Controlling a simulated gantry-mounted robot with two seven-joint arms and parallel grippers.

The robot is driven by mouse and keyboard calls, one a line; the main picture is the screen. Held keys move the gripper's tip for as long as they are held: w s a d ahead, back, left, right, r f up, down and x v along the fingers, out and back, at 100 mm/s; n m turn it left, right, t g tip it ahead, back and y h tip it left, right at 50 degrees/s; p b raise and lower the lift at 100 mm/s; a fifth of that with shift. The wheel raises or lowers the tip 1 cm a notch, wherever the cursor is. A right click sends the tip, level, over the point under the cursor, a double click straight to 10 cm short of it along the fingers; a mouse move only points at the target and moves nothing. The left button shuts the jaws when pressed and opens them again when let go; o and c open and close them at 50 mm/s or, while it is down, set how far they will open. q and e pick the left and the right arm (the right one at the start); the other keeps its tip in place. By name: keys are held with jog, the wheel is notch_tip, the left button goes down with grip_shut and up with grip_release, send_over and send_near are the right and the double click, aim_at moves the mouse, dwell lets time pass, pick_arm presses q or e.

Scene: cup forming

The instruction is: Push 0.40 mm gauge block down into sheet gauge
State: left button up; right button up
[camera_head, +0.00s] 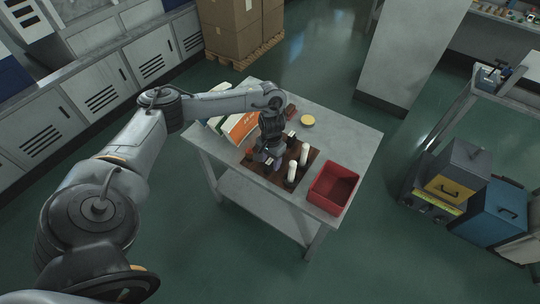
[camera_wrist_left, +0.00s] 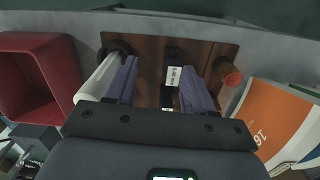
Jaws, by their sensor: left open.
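My left gripper (camera_head: 264,161) is over the dark wooden board on the table; its two purple fingers (camera_wrist_left: 158,88) are apart in the left wrist view. Between and beyond the fingertips, a small white label (camera_wrist_left: 180,76) with dark print lies by black parts (camera_wrist_left: 173,52) on the board (camera_wrist_left: 146,48). The print is too small to read surely, and I cannot tell the 0.40 mm gauge block from the sheet gauge or how deep it sits. Nothing is visibly gripped. My right gripper is not in view.
White cylinders (camera_head: 292,171) stand on the board, one (camera_wrist_left: 98,80) close beside a finger in the left wrist view. A red bin (camera_head: 334,186) and an orange-and-white booklet (camera_head: 241,126) flank the board.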

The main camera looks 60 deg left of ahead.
aim_at(270, 161)
pick_arm(q)
jog(key=a+r+n, duration=0.1)
jog(key=a+r, duration=0.2)
jog(key=r, duration=0.1)
jog(key=shift+t, duration=0.3)
jog(key=shift+w+a+f+b, duration=0.1)
jog(key=shift+w+f+b, duration=0.1)
jog(key=shift+f+b, duration=0.6)
jog(key=shift+w+a+f+b, duration=0.1)
jog(key=shift+w+f+b, duration=0.15)
jog(key=shift+f+b, duration=0.55)
jog(key=shift+w+f+b, duration=0.2)
jog(key=shift+f+b, duration=0.2)
jog(key=shift+f, duration=0.8)
jog(key=shift+f+b, duration=0.55)
jog(key=shift+f, duration=1.4)
jog(key=shift+w, duration=0.1)
grip_shut()
